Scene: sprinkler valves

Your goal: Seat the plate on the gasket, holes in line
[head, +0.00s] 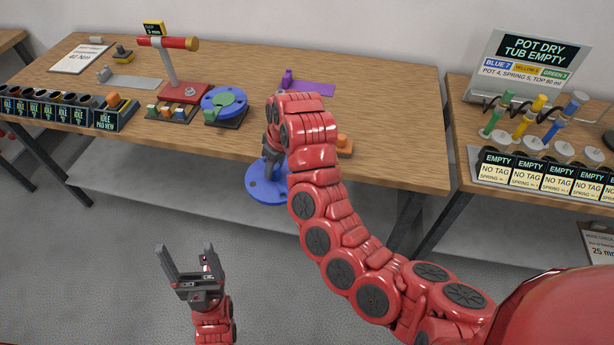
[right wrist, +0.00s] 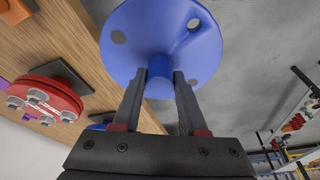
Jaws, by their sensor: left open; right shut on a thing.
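The blue plate (head: 258,190) is a round disc with holes and a central stem. My right gripper (head: 270,160) is shut on that stem and holds the plate off the front edge of the table, above the floor. In the right wrist view the plate (right wrist: 140,32) shows its flat face, with the stem between the fingers. My left gripper (head: 187,262) is open and empty, low over the floor.
Left of the flange stand a small rack of coloured blocks (head: 172,112), a red base (head: 185,93) with a T-handled tool (head: 168,44), and labelled cups. A purple piece (head: 310,88) lies behind my right arm. A red bolted disc (right wrist: 45,98) shows in the wrist view.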

